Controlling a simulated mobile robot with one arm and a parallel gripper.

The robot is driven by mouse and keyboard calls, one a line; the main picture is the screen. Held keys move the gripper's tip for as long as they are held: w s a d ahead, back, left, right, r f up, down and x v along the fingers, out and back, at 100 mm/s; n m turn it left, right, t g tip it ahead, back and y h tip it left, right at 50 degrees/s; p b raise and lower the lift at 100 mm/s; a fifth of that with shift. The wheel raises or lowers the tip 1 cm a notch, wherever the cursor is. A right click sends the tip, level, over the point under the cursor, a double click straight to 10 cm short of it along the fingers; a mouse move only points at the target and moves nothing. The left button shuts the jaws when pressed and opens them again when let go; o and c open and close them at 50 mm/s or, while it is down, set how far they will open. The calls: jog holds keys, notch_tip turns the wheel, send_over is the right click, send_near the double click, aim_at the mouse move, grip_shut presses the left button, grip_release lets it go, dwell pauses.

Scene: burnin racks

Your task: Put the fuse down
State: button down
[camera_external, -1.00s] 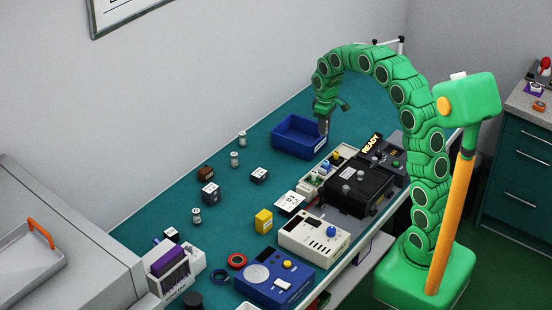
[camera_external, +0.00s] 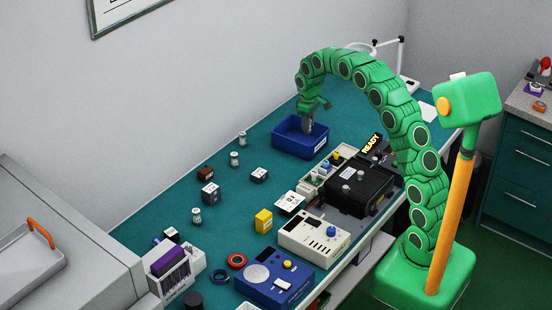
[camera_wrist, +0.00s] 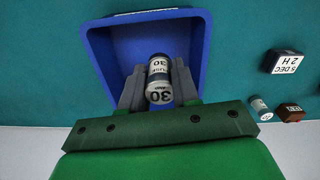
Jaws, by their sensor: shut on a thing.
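My gripper (camera_wrist: 158,88) is shut on a fuse (camera_wrist: 159,82), a small grey and white cylinder marked 30, in the wrist view. The fuse sits between the two grey fingers, over the blue bin (camera_wrist: 100,58). In the external view my gripper (camera_external: 308,126) is at the blue bin (camera_external: 287,144), above its inside. The fuse cannot be made out there. How far the fuse is above the bin floor I cannot tell.
Several similar small cylinders, such as one cylinder (camera_external: 242,138), and dark labelled blocks like this block (camera_external: 259,175) stand left of the bin. Bare green table lies behind the bin.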

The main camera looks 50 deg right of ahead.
jog(key=shift+w+d+f, duration=0.2)
jog(key=shift+w+f, duration=0.45)
jog(key=shift+f, duration=0.2)
jog(key=shift+w+d+f, duration=0.2)
jog(key=shift+w+f, duration=0.45)
jog(key=shift+f, duration=0.2)
jog(key=shift+w+d+f, duration=0.2)
jog(key=shift+w+f, duration=0.45)
jog(key=shift+f, duration=1.75)
jog(key=shift+f, duration=0.15)
jog(key=c, duration=0.8)
grip_release()
